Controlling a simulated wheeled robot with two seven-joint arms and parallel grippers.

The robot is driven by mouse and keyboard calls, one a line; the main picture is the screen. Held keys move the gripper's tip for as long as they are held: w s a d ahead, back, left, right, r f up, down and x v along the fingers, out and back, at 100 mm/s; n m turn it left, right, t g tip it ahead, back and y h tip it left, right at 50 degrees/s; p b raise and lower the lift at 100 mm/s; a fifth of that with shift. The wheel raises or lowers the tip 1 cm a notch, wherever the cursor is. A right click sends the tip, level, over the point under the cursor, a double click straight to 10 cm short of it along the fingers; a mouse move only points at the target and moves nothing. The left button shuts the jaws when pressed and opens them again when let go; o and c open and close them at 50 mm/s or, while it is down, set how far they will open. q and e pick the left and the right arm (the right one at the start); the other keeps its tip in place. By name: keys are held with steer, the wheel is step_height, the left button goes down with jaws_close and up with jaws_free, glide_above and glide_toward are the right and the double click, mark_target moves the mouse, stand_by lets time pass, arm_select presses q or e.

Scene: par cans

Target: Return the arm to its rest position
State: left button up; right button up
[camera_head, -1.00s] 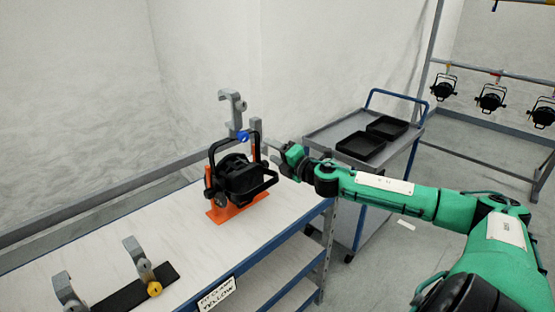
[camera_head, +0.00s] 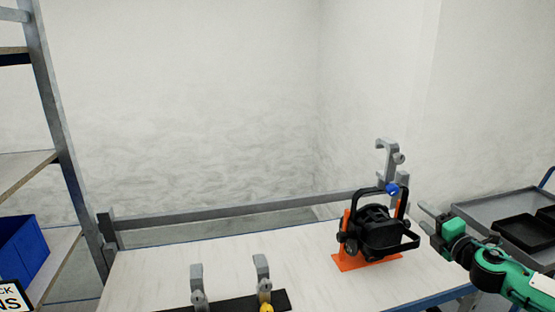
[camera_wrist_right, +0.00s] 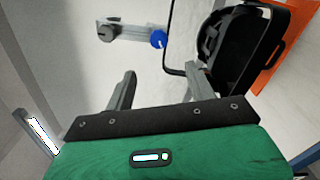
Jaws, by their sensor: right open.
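My right arm (camera_head: 505,275) is green and comes in from the lower right of the head view. Its gripper (camera_head: 428,217) is open and empty, to the right of a black par can (camera_head: 376,235) and apart from it. In the right wrist view the two grey fingers (camera_wrist_right: 163,85) stand apart with nothing between them. The par can (camera_wrist_right: 232,50) also shows there, beyond the fingers at upper right. It stands in an orange stand (camera_head: 352,262), with a grey hook clamp (camera_head: 388,155) with a blue knob above it. My left gripper is not in view.
The white bench top (camera_head: 150,275) is clear at left. Two more grey clamps, one with a yellow knob (camera_head: 266,307), stand on a black strip (camera_head: 238,304) at the front. A grey trolley (camera_head: 480,207) with black trays (camera_head: 525,232) is at right. A blue bin (camera_head: 22,248) sits on shelves at left.

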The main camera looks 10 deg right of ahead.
steer(key=s+a+f+m+g+h, duration=0.25)
steer(key=s+a+f+m, duration=0.4)
steer(key=f, duration=0.45)
steer(key=s+a+f+m+g+h, duration=0.2)
steer(key=s+a+f+m+g, duration=0.2)
steer(key=s+a+f+m, duration=0.5)
steer(key=s+a+f+m+g+y, duration=0.1)
steer(key=s+a+f+m+g, duration=0.2)
steer(key=s, duration=0.4)
steer(key=s+a+f+g+y, duration=0.1)
steer(key=s+a+f+g, duration=0.15)
steer(key=s+a, duration=0.3)
steer(key=s+a+f+m+g+y, duration=0.2)
steer(key=s+a+f, duration=0.1)
steer(key=s, duration=0.5)
step_height(320, 180, down, 32)
steer(key=r+g, duration=0.1)
steer(key=g, duration=0.1)
steer(key=s+d+f, duration=0.1)
steer(key=s+f, duration=0.8)
steer(key=f, duration=0.1)
steer(key=s+d+f+g, duration=0.1)
steer(key=s+d+f, duration=0.1)
steer(key=s+f, duration=0.7)
steer(key=shift+s+d+f+h, duration=0.25)
steer(key=shift+s+f+h, duration=0.1)
steer(key=shift+s, duration=0.25)
